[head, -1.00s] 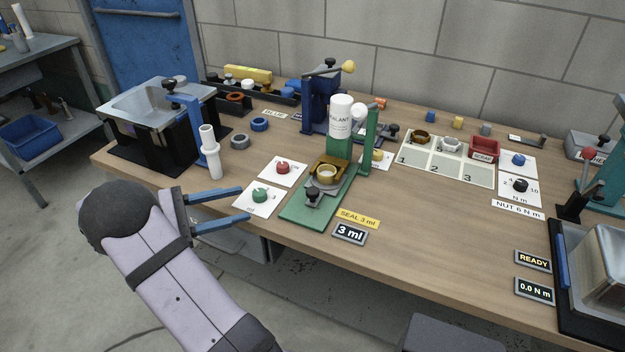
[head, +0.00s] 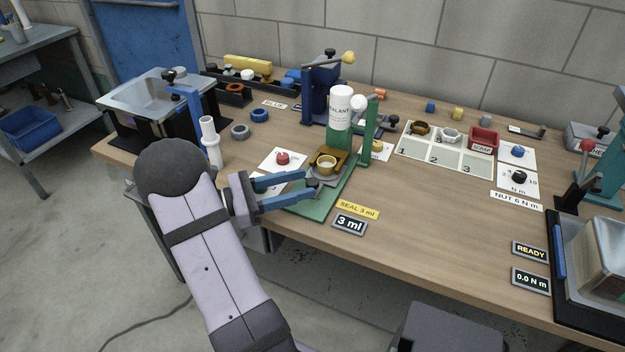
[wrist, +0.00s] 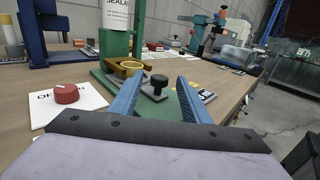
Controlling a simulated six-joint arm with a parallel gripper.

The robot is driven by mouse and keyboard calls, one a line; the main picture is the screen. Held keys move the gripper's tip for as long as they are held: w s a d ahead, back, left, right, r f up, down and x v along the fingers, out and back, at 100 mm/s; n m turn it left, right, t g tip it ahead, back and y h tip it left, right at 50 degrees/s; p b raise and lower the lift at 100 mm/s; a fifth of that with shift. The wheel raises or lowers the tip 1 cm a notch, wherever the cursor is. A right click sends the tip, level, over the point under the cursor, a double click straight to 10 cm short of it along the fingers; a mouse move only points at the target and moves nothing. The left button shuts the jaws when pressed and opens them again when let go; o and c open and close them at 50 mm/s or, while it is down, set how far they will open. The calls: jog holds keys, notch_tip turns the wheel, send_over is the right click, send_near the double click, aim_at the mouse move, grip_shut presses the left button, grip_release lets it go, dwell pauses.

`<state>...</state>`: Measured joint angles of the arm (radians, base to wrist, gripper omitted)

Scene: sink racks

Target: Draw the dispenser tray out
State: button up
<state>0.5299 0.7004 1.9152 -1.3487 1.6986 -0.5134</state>
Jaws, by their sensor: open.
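The sealant dispenser has a green base (head: 322,206), a green post and a white sealant bottle (head: 341,107). Its tray (head: 330,179) sits at the front of the post with a brass ring (head: 326,162) on it. In the wrist view the tray's black knob (wrist: 158,82) stands upright at the front, with the brass ring (wrist: 131,66) behind it. My gripper (head: 308,187) is open, its blue fingers pointing at the dispenser. In the wrist view the knob shows between the fingers (wrist: 158,90); I cannot tell whether either touches it. In the head view the fingers partly hide the knob.
A red knob on a white card (head: 282,158) lies left of the dispenser. The "SEAL 3 ml" label (head: 357,211) and "3 ml" display (head: 349,224) are at its right front. A numbered mat (head: 440,156) lies farther right. The table's front middle is clear.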

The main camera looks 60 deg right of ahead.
aim_at(313, 181)
jog(key=shift+x, duration=2)
